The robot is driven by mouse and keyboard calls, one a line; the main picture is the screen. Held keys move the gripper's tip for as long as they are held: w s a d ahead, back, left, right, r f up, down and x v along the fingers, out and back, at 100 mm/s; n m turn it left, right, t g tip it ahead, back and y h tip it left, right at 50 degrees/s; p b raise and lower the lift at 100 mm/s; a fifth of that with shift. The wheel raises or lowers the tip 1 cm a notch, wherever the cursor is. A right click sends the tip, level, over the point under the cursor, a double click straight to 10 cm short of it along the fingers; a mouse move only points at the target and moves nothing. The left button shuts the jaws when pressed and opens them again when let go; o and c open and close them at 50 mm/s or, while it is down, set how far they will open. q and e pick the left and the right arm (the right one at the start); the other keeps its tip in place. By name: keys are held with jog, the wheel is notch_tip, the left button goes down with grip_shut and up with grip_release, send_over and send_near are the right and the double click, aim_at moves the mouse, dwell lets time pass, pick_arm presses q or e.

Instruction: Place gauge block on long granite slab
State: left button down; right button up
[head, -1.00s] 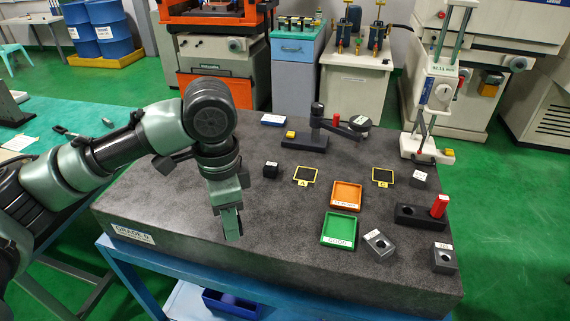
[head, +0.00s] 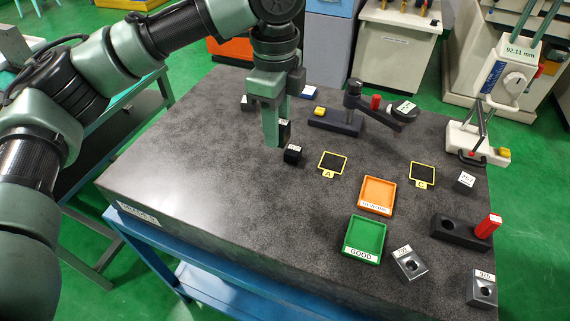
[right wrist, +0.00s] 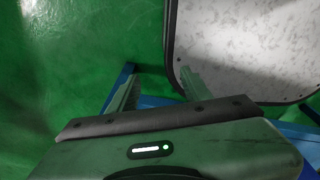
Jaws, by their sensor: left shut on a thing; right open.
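The long granite slab (head: 190,150) is a wide, dark speckled plate on a blue stand in the head view. My left gripper (head: 277,139) points down over its far middle part. It is shut on a small dark block, which I take as the gauge block (head: 285,132). A finger hides most of this block, and I cannot tell whether it touches the slab. A black labelled cube (head: 292,155) stands just right of and in front of the fingertips. My right gripper (right wrist: 157,86) is open and empty over the green floor in the right wrist view.
Orange tray (head: 363,193) and green GOOD tray (head: 347,248) lie right of centre. Yellow-framed pads A (head: 332,162) and C (head: 423,174), a black stand (head: 338,123) and several labelled blocks crowd the right side. The slab's left and front-left are bare.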

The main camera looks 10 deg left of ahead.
pick_arm(q)
notch_tip(320, 180, down, 5)
send_over(278, 185)
notch_tip(278, 185, down, 5)
jog(key=shift+d+f+p, duration=0.1)
jog(key=shift+p, duration=0.3)
jog(key=shift+f, duration=0.2)
notch_tip(278, 185, down, 3)
jog(key=shift+f, duration=0.5)
pick_arm(e)
jog(key=shift+s+d+r, duration=0.15)
jog(key=shift+d+r, duration=0.15)
jog(key=shift+r, duration=0.35)
pick_arm(q)
jog(key=c, duration=1)
grip_release()
jog(key=shift+f, duration=0.1)
